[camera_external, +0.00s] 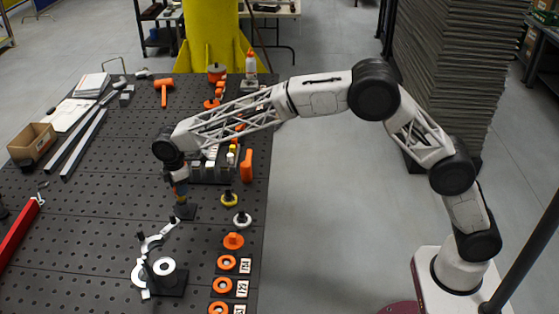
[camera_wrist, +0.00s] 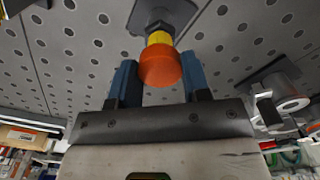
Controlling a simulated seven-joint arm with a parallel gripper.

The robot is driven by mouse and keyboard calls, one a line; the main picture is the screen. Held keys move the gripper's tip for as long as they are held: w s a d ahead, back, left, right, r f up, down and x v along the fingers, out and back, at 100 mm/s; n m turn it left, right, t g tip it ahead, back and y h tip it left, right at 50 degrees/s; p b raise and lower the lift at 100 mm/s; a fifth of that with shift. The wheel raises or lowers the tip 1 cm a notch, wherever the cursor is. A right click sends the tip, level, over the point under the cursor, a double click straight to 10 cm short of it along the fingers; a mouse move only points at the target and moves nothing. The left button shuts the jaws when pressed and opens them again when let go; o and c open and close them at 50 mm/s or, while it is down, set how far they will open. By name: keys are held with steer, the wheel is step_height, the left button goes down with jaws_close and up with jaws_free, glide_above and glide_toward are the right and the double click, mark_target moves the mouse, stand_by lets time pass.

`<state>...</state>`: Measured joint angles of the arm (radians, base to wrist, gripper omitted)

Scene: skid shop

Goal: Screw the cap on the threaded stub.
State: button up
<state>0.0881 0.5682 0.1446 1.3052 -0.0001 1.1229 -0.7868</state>
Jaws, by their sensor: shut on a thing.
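An orange round cap (camera_wrist: 161,72) sits between the two blue fingers of my gripper (camera_wrist: 159,62) in the wrist view. The fingers are shut on its sides. Directly beyond it is a yellow section of the stub (camera_wrist: 158,38), rising from a dark square base plate (camera_wrist: 178,14). The cap appears in line with the stub and against it, but I cannot tell how far the threads are engaged. In the external view my gripper (camera_external: 180,188) points down over the base plate (camera_external: 188,213), and the cap is hard to make out there.
A clamp fixture with a white ring (camera_external: 164,266) stands close in front. Yellow (camera_external: 229,199), white (camera_external: 242,219) and orange (camera_external: 233,240) round parts line the right table edge, with several orange rings (camera_external: 227,262) nearer. A parts tray (camera_external: 213,177) lies behind my gripper.

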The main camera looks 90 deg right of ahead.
steer(key=shift+f, duration=0.55)
stand_by(0.8)
stand_by(0.4)
steer(key=shift+m, duration=1.7)
steer(key=shift+m, duration=1.7)
steer(key=m, duration=0.2)
steer(key=shift+m, duration=0.7)
